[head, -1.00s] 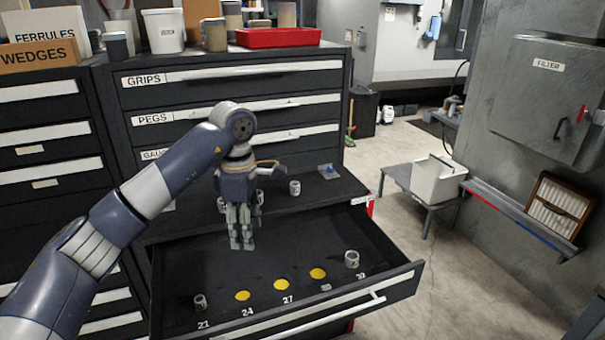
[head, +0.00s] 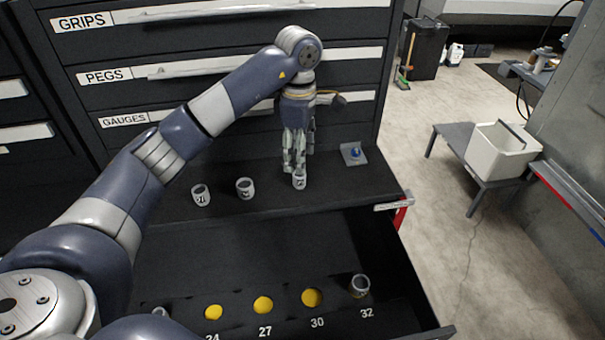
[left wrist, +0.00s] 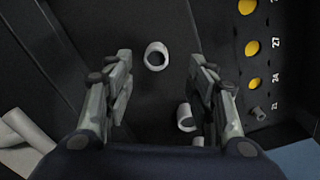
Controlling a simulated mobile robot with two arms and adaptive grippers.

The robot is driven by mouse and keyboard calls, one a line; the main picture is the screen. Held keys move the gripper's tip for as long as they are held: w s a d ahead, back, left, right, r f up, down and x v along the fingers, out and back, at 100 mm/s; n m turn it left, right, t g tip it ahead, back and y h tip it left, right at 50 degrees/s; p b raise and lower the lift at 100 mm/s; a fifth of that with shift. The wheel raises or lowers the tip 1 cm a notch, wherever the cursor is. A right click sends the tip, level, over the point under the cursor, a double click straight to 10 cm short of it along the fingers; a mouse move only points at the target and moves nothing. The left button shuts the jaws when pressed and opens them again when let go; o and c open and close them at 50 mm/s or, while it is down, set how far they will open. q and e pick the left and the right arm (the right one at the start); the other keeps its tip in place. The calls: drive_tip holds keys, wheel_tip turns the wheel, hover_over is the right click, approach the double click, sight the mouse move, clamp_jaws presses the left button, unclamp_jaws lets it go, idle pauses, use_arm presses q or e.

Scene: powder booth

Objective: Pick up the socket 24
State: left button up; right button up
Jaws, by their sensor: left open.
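Three grey sockets stand on the black ledge behind the open drawer in the head view: a left one (head: 201,196), a middle one (head: 245,189) and a right one (head: 299,181). Their number marks are too small to read surely, so I cannot tell which is 24. My left gripper (head: 296,165) points down just above and behind the right socket. In the left wrist view its fingers (left wrist: 160,100) are apart and empty; one socket (left wrist: 156,56) shows beyond the gap and another (left wrist: 186,118) beside the right finger. My right gripper is not in view.
The open drawer (head: 240,245) has yellow empty spots over 24, 27 and 30 (head: 312,297). A socket (head: 360,286) stands at 32, another (head: 161,312) at the left. A small blue-topped fixture (head: 354,154) sits right on the ledge. A white bin (head: 500,150) stands beyond.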

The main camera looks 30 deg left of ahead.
sight(300, 176)
use_arm(q)
wheel_tip(300, 176, down, 2)
drive_tip(key=shift+f+p, duration=0.3)
drive_tip(key=shift+w+f+p, duration=0.25)
drive_tip(key=shift+f+p, duration=0.8)
drive_tip(key=shift+f, duration=0.15)
wheel_tip(300, 176, down, 2)
drive_tip(key=shift+f+p, duration=0.1)
drive_tip(key=shift+p, duration=0.25)
drive_tip(key=shift+a+f, duration=0.1)
drive_tip(key=shift+f, duration=0.25)
drive_tip(key=shift+c, duration=0.6)
drive_tip(key=c, duration=0.9)
clamp_jaws()
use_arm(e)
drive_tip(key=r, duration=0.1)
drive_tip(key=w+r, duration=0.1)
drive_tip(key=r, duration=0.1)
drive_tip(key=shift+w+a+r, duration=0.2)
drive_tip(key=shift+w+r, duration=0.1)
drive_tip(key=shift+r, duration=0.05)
